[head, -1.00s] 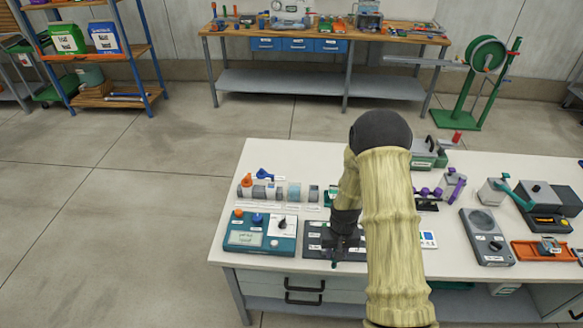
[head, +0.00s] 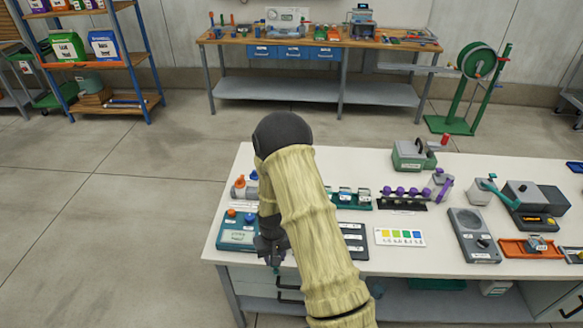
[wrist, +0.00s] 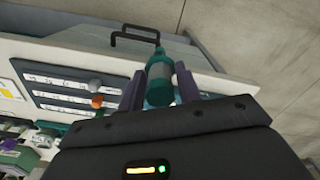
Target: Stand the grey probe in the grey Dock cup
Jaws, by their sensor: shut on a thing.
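My gripper (head: 273,261) is over the front left of the white bench, by the teal meter box (head: 236,238). In the wrist view its purple fingers (wrist: 159,88) are shut on a grey and teal cylinder, which I take for the grey probe (wrist: 159,82). Its teal narrow end points away from the wrist, toward the bench's front edge in that picture. The probe is mostly hidden by my arm in the head view. I cannot pick out the grey Dock cup; my arm and gripper cover part of that area.
A colour card (head: 400,237), a teal rack (head: 352,202) and a purple-ball rack (head: 405,194) stand rightward. Drawers are below.

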